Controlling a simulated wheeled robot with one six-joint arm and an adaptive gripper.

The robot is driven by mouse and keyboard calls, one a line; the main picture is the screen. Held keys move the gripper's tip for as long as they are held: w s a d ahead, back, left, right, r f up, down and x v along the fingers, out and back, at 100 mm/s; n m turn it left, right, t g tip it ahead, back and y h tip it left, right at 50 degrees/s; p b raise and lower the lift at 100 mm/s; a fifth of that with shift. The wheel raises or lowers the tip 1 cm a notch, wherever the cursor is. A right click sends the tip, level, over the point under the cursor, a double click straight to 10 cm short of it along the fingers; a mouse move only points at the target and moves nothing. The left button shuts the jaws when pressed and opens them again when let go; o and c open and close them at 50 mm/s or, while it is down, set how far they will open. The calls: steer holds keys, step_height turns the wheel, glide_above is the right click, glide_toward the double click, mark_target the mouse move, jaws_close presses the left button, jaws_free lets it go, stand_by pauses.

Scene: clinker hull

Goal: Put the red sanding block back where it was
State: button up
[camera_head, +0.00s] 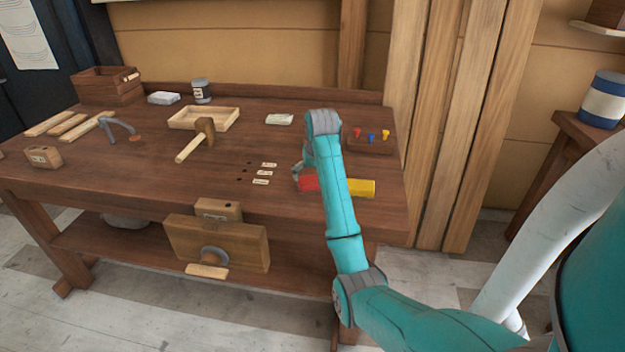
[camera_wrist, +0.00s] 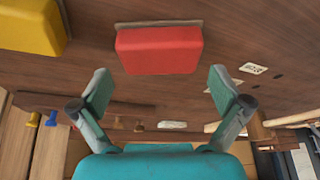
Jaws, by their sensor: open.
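The red sanding block (camera_head: 309,183) lies on the workbench top near its front right, partly hidden behind my arm in the head view. In the wrist view the red block (camera_wrist: 158,50) lies ahead of my fingertips, centred between them and apart from both. My gripper (camera_wrist: 158,88) is open and empty, with its two fingers spread wider than the block. In the head view my gripper (camera_head: 302,172) is mostly hidden by my arm, close to the block.
A yellow block (camera_head: 361,188) lies just right of the red one; the wrist view shows it at upper left (camera_wrist: 30,25). Small labels (camera_head: 264,174) and dark holes lie to the left. A rack with coloured pegs (camera_head: 370,143) stands behind.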

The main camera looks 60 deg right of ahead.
mark_target(314, 192)
steer(key=v, duration=0.4)
stand_by(0.6)
